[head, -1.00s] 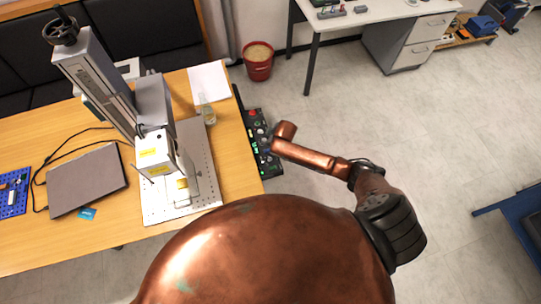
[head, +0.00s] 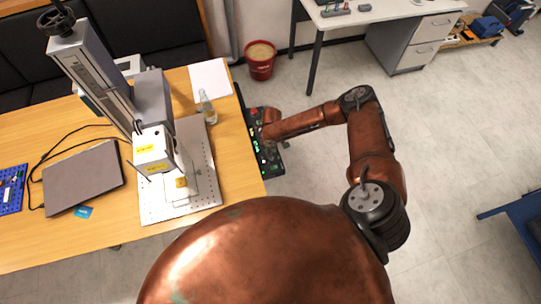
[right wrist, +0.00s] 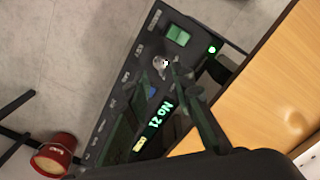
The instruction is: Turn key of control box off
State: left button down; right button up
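The black control box (head: 264,154) is fixed at the right edge of the wooden desk in the head view. In the right wrist view the control box (right wrist: 150,25) fills the middle, tilted. Its silver key switch (right wrist: 161,63) sits near a green-lit rocker switch (right wrist: 178,34) and a green lamp (right wrist: 211,49). My left gripper is not in view.
The laser marker (head: 152,150) stands on a perforated plate on the desk (head: 225,165), with a clear bottle (head: 207,108) beside it. A laptop (head: 84,178) lies at left. A red bin (head: 260,60) stands on the floor behind.

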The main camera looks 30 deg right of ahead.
jog(key=shift+f, duration=1.95)
jog(key=shift+c, duration=0.4)
grip_shut()
